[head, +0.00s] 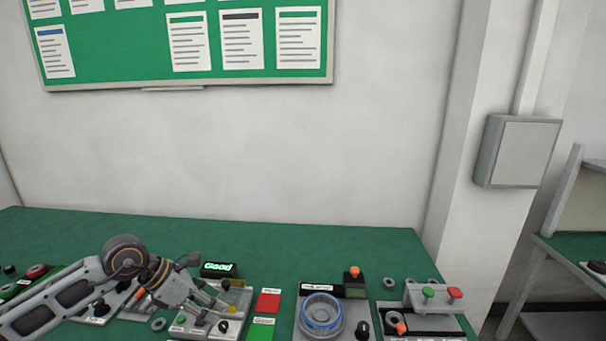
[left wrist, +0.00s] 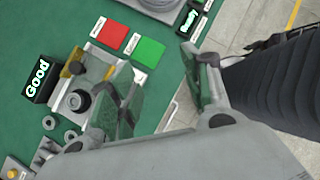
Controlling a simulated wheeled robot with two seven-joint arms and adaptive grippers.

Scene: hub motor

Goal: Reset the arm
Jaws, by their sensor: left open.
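My left arm comes in from the left in the head view. Its gripper (head: 222,307) hangs low over the grey test station with the "Good" display (head: 218,269). In the left wrist view the left gripper (left wrist: 165,95) has its two fingers apart, with nothing seen between them. One finger overlaps the edge of the grey station (left wrist: 72,91) in that picture; I cannot tell whether it touches. The lit "Good" display (left wrist: 38,79) shows there at the left. My right gripper is in neither view.
A red pad (head: 268,301) and a green pad (head: 260,329) lie right of the station. A fixture with a blue-rimmed ring (head: 321,313) stands further right, then a box with green and red buttons (head: 441,296). The back of the green table (head: 330,240) is clear.

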